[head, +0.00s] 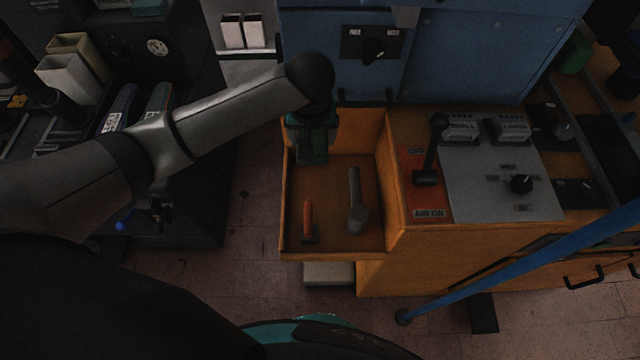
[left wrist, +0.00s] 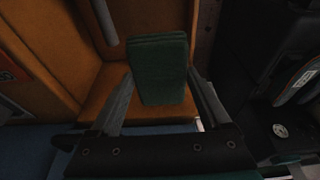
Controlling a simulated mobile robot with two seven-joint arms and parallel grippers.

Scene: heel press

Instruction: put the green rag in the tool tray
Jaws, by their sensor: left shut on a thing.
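The tool tray (head: 332,255) is an orange-brown open box in the middle of the head view. An orange-handled tool (head: 308,220) and a grey tool with a rounded end (head: 356,215) lie in it. My left gripper (head: 313,143) is over the tray's back left part, pointing down. It is shut on the green rag (left wrist: 160,68), a folded dark green block between the two fingers in the left wrist view. In the head view the rag is dark and partly hidden by the gripper. I cannot tell its exact height above the tray floor. My right gripper is not in view.
Right of the tray stands a control panel (head: 497,190) with a black lever (head: 431,150). A blue machine (head: 470,55) rises behind. A blue bar (head: 530,255) slants across the lower right. A dark bench with bins (head: 68,78) is at left.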

